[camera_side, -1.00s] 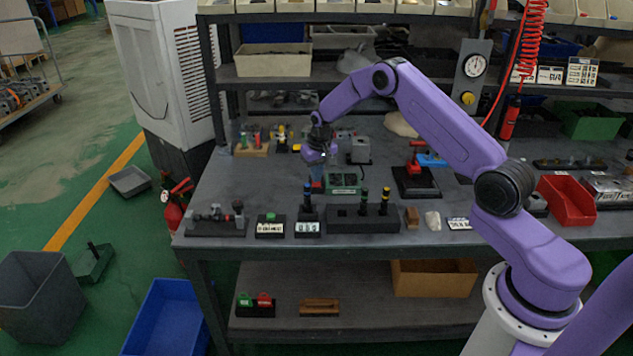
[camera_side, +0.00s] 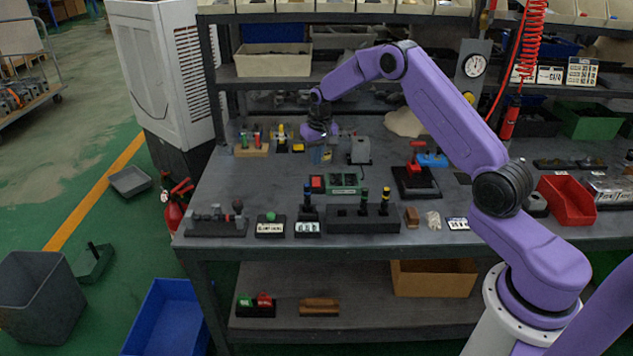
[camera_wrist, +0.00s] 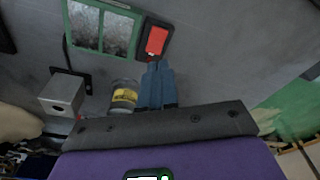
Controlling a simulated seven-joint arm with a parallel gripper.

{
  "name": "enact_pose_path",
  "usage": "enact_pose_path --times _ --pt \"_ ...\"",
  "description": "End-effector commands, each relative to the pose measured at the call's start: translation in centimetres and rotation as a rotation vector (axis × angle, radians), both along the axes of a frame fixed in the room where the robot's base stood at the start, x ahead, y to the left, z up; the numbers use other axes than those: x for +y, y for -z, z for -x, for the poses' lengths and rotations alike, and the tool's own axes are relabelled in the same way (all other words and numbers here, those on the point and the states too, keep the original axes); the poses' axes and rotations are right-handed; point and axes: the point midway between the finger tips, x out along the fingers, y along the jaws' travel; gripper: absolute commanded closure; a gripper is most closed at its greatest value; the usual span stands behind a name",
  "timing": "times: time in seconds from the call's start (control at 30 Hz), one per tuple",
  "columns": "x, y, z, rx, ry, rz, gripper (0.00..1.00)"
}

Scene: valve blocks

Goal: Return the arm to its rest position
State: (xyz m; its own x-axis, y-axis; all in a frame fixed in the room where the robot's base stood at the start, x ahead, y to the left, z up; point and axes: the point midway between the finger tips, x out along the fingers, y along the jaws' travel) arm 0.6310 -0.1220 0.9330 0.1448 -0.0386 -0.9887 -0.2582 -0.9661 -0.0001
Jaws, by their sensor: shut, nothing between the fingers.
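My gripper (camera_side: 326,155) hangs over the back middle of the workbench (camera_side: 270,190) in the side view, at the end of my purple arm. Its blue fingers (camera_wrist: 157,84) are shut with nothing between them in the wrist view. In that view the fingertips point toward a red block (camera_wrist: 157,40) beside a green-framed twin-window unit (camera_wrist: 100,28). In the side view the red block (camera_side: 317,183) and the green unit (camera_side: 344,182) sit in front of the gripper, apart from it. My gripper covers part of the bench behind it.
A bottle with a yellow label (camera_wrist: 123,97) and a grey box (camera_wrist: 62,94) stand near the fingers in the wrist view. The side view shows a black valve block (camera_side: 362,217) at the front, a red-handled device (camera_side: 416,175) at right and shelves (camera_side: 290,72) behind.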

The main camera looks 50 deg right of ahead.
Motion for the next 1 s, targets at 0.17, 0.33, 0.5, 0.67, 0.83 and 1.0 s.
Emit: enact_pose_path --times 0.17,0.33,0.5,0.67,0.83,1.0 --pt "0.0 0.0 0.0 0.001 0.000 0.000 1.00" --pt "0.6 -0.3 0.2 0.002 -0.013 -0.001 1.00" --pt "5.0 -2.8 1.6 0.007 -0.115 -0.001 1.00" --pt "11.0 -6.0 5.4 0.022 -0.275 0.000 1.00" --pt "16.3 -9.0 10.9 0.038 -0.446 0.001 1.00" --pt "20.1 -11.4 17.4 0.052 -0.618 0.006 1.00"
